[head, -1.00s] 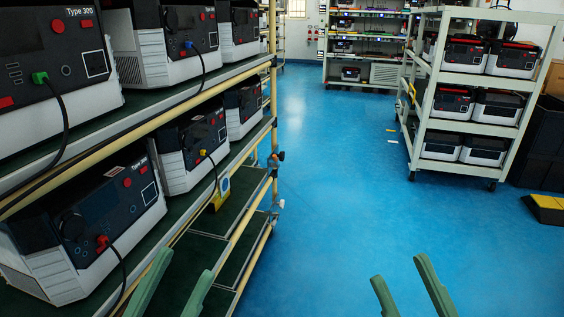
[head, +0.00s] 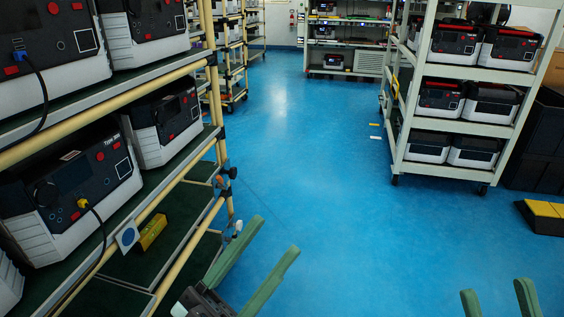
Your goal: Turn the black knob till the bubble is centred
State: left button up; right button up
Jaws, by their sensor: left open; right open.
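A black knob (head: 232,173) sticks out at the end of the near rack, beside a small orange part (head: 219,181). The bubble is too small to make out. My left gripper (head: 275,237) is open and empty, over the floor to the right of the rack and apart from the knob. My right gripper (head: 495,288) is open and empty at the lower right; only its fingers show.
The near rack (head: 169,193) with cream rails holds several dark and white units on the left. A pale knob (head: 238,225) sits lower at its end. A white shelf cart (head: 405,135) stands right, with a yellow-and-black block (head: 541,215) near it. Blue floor between is clear.

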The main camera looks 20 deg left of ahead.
aim_at(231, 173)
jog(key=i+z, duration=0.1)
jog(key=i, duration=1.3)
jog(key=i+l+u, duration=0.15)
jog(key=i+u, duration=0.3)
jog(key=i+l+u, duration=0.7)
jog(key=u, duration=0.15)
jog(key=i+l+u, duration=0.25)
jog(key=u, duration=0.15)
jog(key=i+l+u, duration=0.15)
jog(key=l+u, duration=0.25)
jog(key=i+l+u, duration=0.15)
jog(key=l+u, duration=0.6)
jog(key=i+l, duration=0.05)
jog(key=l, duration=0.05)
